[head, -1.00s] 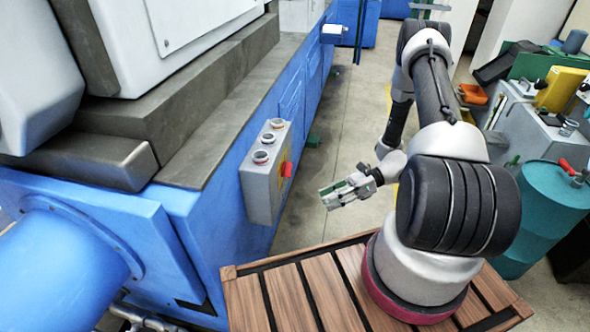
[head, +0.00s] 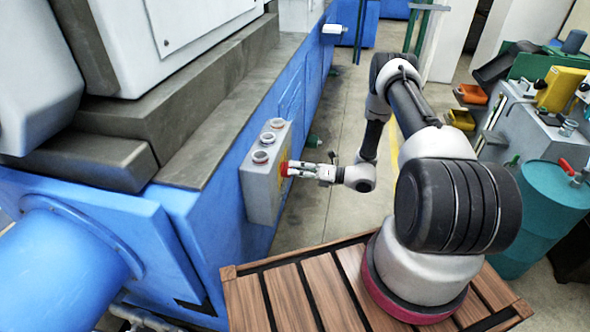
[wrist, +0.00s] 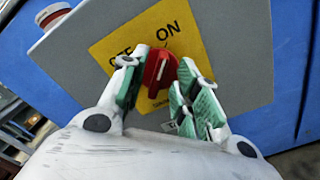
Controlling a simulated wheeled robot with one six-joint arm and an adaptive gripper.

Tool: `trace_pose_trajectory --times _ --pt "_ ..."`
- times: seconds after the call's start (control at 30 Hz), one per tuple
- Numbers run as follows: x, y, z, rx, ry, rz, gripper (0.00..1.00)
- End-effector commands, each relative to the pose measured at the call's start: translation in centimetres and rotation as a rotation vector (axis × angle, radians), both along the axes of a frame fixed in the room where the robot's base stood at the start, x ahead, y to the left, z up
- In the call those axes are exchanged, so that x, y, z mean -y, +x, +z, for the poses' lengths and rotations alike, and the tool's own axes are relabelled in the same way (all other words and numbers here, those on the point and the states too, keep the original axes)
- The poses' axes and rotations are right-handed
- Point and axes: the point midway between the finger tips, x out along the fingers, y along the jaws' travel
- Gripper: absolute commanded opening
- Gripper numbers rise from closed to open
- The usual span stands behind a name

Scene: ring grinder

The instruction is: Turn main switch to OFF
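The main switch (wrist: 160,70) is a red rotary knob on a yellow plate (wrist: 112,45) on the side of a grey control box (head: 257,190). In the wrist view its white pointer line is close to upright, slightly tilted. "ON" is printed at the upper right of the plate; the lettering at the left is partly hidden. My gripper (wrist: 160,88) has its green-padded fingers apart, one on each side of the knob. Whether the pads touch the knob cannot be told. In the head view my gripper (head: 300,170) reaches the red knob (head: 284,168) from the right.
Round buttons (head: 268,138) sit on top of the control box. The blue machine (head: 215,200) stands behind it. My arm stands on a wooden slatted platform (head: 290,290). A teal barrel (head: 545,215) is at the right. Open floor (head: 335,210) lies between.

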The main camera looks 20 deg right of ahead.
Motion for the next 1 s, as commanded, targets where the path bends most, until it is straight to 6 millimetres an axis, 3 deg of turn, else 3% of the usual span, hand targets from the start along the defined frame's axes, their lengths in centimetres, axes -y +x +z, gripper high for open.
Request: trace_pose_trajectory --times 0.33,0.5,0.53,1.0 --pt "-0.63 0.33 -0.01 0.0 -0.001 0.001 0.31" --pt "-0.62 0.33 -0.01 0.0 -0.001 0.001 0.02" --pt "-0.62 0.33 -0.01 0.0 -0.001 0.001 0.0" --pt "-0.62 0.29 0.0 0.053 -0.032 0.0 0.0"
